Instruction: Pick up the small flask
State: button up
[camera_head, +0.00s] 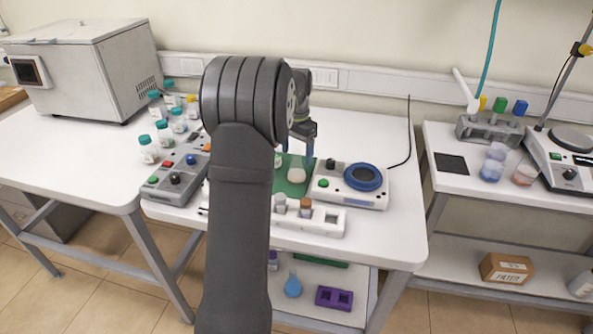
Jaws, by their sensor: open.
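A small whitish flask (296,175) stands on the green mat (294,189) in the middle of the table, left of the device with the blue disc. My gripper (302,152) is just above and behind it in the picture, pointing down, with its jaws open. One bluish finger shows to the right of the flask's upper part. I cannot tell whether the fingers touch the flask. My dark arm hides the left part of the mat and part of the gripper.
A device with a blue disc (363,177) stands right of the mat. A white rack (318,220) with small stoppered items is in front. A control box (176,178) and several green-capped bottles (148,149) are left. The right front table corner is clear.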

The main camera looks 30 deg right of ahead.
aim_at(297, 163)
jog(key=shift+w+f, duration=0.1)
jog(key=shift+f, duration=2.55)
jog(key=c, duration=1.1)
jog(key=shift+r, duration=0.15)
